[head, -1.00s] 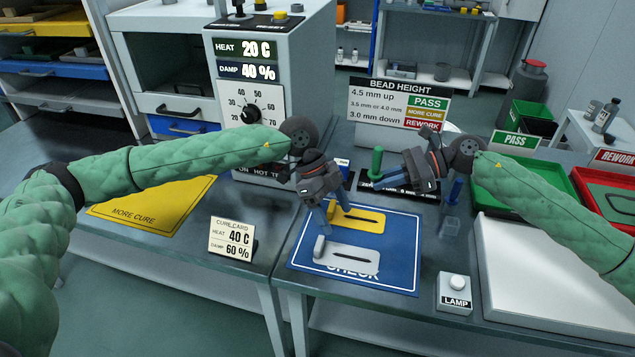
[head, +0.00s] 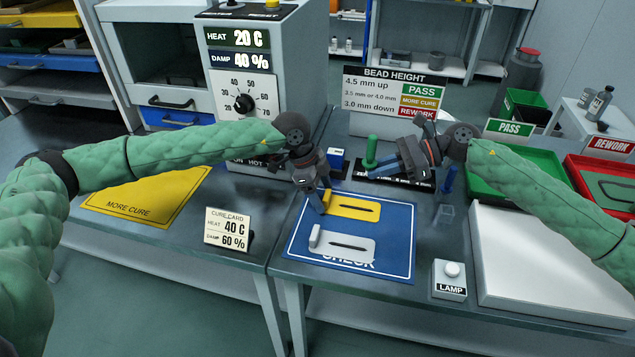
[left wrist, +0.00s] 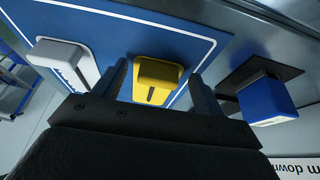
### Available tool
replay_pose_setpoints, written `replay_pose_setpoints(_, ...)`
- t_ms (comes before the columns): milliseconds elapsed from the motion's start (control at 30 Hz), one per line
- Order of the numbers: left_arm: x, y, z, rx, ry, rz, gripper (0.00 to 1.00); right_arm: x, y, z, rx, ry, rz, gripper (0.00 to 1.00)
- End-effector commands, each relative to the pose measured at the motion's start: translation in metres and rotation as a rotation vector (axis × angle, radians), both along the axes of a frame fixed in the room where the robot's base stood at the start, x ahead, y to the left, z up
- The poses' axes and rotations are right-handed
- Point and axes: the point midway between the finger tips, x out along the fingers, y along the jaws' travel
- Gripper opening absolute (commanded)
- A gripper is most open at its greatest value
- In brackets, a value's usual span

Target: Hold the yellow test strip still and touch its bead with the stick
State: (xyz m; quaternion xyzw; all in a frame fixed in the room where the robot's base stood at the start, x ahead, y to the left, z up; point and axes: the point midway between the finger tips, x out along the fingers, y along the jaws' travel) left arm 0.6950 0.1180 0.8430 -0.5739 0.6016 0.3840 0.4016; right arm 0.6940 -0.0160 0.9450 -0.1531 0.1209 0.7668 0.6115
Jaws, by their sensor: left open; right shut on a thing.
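The yellow test strip (head: 352,207) lies on the blue CHECK mat (head: 398,262), above a white strip (head: 345,245). My left gripper (head: 320,203) is open at the strip's left end. In the left wrist view the yellow strip's raised end (left wrist: 157,80) sits between the open fingers (left wrist: 160,85), apart from both. My right gripper (head: 374,167) is shut on the green stick (head: 371,150), which stands upright at the black labelled rack (head: 400,182).
A blue-and-white block (head: 337,158) is behind the left gripper. The lamp button (head: 450,280), cure card (head: 228,228) and white panel (head: 545,265) stand around the mat.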

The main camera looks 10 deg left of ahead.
Motion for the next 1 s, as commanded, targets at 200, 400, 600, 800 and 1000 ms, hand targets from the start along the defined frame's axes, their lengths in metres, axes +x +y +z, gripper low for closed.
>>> replay_pose_setpoints(200, 0.0, -0.003, -0.008, 0.0, 0.0, -0.001, 0.71, 0.0, 0.0, 0.0, 0.0, 0.0, 0.0, 0.0)
replay_pose_setpoints(400, 0.0, -0.003, -0.008, 0.0, 0.0, -0.001, 0.71, 0.0, 0.0, 0.0, 0.0, 0.0, 0.0, 0.0)
replay_pose_setpoints(600, 0.0, -0.003, -0.007, 0.0, 0.0, -0.001, 0.38, 0.0, 0.0, 0.0, 0.0, 0.0, 0.0, 0.0)
replay_pose_setpoints(800, 0.0, -0.003, -0.007, 0.0, 0.0, -0.001, 0.38, -0.003, 0.001, -0.005, -0.027, -0.041, 0.001, 0.0)
replay_pose_setpoints(1000, 0.0, -0.003, -0.008, 0.0, 0.0, -0.001, 0.38, -0.016, 0.009, -0.027, -0.088, -0.137, 0.011, 0.0)
